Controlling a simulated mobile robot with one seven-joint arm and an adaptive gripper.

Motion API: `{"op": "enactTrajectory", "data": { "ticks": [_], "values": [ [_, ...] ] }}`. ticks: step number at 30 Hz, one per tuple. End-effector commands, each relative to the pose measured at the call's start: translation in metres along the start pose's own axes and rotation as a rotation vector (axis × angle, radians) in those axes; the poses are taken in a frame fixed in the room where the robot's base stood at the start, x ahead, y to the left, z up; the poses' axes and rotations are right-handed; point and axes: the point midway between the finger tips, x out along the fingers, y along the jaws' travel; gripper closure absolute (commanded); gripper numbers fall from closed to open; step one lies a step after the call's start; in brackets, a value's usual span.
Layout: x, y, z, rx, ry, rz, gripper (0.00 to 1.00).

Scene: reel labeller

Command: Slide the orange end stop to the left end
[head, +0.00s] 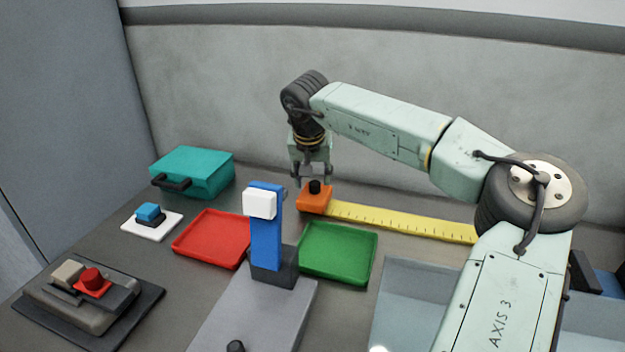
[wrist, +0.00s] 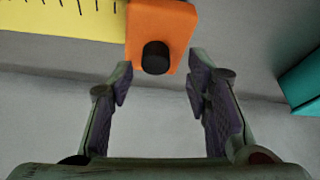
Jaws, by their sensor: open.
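The orange end stop (head: 314,200) with a black knob on top sits at the left end of the yellow ruler (head: 400,220) in the head view. My gripper (head: 312,180) is just above and behind it, pointing down. In the wrist view the end stop (wrist: 160,30) and its black knob show beyond the fingertips, and the yellow ruler (wrist: 60,18) runs off to the left. My gripper (wrist: 158,78) is open, with nothing between its fingers. The fingers look apart from the end stop.
A teal box (head: 195,172) stands at the back left. A red tray (head: 212,238), a green tray (head: 338,252) and a blue post (head: 266,235) with a white head stand in front. A red-button device (head: 85,295) is at the front left.

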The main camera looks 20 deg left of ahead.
Motion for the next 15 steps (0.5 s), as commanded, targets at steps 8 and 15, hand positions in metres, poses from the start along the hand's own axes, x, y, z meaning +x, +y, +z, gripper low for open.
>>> {"op": "enactTrajectory", "data": {
  "ticks": [8,15],
  "values": [
    [-0.061,0.000,-0.001,0.000,0.004,0.001,0.55],
    [-0.094,-0.001,-0.001,0.000,0.002,0.000,0.55]
  ]
}}
